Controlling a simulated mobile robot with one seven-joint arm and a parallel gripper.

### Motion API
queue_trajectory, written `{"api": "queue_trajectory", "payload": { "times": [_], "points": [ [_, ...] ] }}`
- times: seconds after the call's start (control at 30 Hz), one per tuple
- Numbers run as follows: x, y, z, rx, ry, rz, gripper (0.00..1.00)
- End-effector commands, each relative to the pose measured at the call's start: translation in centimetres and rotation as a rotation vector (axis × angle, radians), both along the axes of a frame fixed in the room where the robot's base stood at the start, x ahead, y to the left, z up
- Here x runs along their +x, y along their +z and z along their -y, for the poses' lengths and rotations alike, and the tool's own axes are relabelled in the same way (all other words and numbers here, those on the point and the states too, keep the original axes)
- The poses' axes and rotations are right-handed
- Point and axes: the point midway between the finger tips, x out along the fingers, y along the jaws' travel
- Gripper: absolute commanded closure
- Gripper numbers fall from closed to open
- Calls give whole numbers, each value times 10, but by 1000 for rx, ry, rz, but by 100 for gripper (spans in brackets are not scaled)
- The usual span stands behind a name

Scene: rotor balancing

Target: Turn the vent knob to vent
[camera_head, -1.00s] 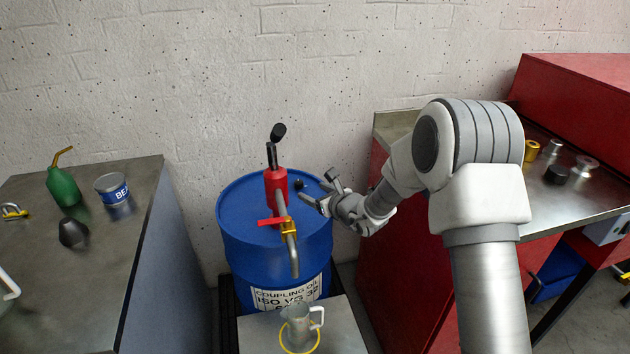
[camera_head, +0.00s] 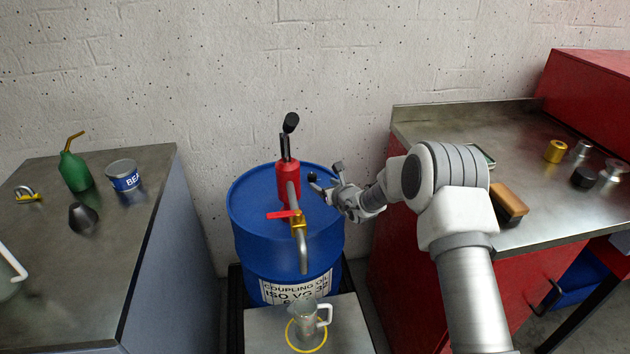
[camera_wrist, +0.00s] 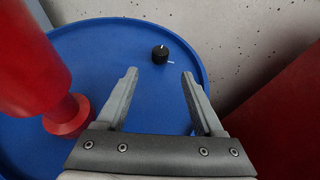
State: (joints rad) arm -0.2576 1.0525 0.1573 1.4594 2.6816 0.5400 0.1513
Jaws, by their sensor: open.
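The vent knob (camera_head: 312,177) is a small black knob on top of the blue drum (camera_head: 250,200), near its back right rim. In the wrist view the knob (camera_wrist: 159,55) shows a white line on its top, and a short white mark lies on the drum beside it, at its lower right. My gripper (camera_head: 325,184) is open and empty over the drum's right side. In the wrist view its fingertips (camera_wrist: 159,73) are spread wide, with the knob ahead of them, seen between their lines and apart from both.
A red hand pump (camera_head: 289,185) with a red lever and a brass-and-steel spout stands on the drum, left of my gripper. Benches flank the drum: the left bench (camera_head: 135,270) and the right bench (camera_head: 460,130). The wall is close behind.

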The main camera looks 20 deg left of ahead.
Motion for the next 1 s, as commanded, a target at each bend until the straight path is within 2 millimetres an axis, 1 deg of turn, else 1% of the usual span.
{"api": "queue_trajectory", "payload": {
  "times": [0.03, 0.5, 0.73, 1.0],
  "points": [
    [5, -5, -5, 0, 1, 0, 31],
    [48, -27, -37, 0, 1, 0, 31],
    [61, -32, -47, 2, 1, 0, 31],
    [65, -34, -49, -1, 0, 1, 31]
  ]
}}
